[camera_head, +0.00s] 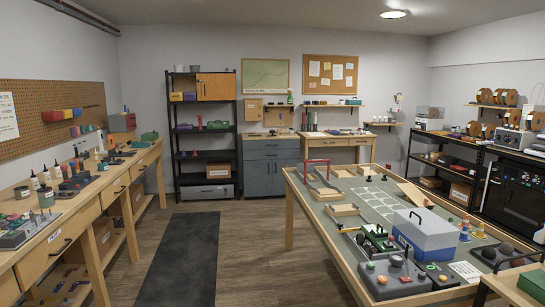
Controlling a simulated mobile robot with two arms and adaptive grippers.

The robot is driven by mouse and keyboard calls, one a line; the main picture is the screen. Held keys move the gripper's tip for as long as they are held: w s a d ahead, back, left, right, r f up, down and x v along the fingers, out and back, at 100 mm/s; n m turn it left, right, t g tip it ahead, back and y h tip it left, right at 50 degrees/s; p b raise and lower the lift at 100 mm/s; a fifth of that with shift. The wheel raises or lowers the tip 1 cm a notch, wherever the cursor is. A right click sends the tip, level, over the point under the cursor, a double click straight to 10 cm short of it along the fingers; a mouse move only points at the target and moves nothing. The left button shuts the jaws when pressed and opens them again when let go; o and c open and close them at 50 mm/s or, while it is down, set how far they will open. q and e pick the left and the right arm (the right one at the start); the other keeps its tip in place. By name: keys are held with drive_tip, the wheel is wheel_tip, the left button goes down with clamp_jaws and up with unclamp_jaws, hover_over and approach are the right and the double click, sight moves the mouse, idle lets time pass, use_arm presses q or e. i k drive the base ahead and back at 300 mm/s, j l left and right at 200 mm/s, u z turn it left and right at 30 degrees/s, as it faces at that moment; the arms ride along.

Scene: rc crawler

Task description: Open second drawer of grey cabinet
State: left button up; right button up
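The grey cabinet (271,176) stands against the back wall, a little left of the picture's middle. It is blue-grey with a wooden top. A drawer front with a dark handle shows at its top, and further fronts lie below; all appear shut. The front seams are too small to tell clearly which is the second drawer. Neither of my grippers is in view, and the cabinet is well away across the room.
A dark mat (180,258) lies on the wooden floor, left of centre. A long workbench (112,192) lines the left. A large table (318,235) with a crawler course and tools fills the right. Black shelving (169,150) stands left of the cabinet. Open floor leads toward the cabinet.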

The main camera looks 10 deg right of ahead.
sight(257, 154)
drive_tip(key=i+j, duration=0.5)
drive_tip(key=i+j+u, duration=0.1)
drive_tip(key=i+j, duration=0.4)
drive_tip(key=i, duration=0.2)
drive_tip(key=i+j+z, duration=0.15)
drive_tip(key=i, duration=2.55)
drive_tip(key=i+z, duration=0.1)
drive_tip(key=i, duration=0.8)
drive_tip(key=i+j+z, duration=0.1)
drive_tip(key=i, duration=0.8)
drive_tip(key=i+j+z, duration=0.1)
drive_tip(key=i, duration=0.8)
drive_tip(key=j, duration=0.1)
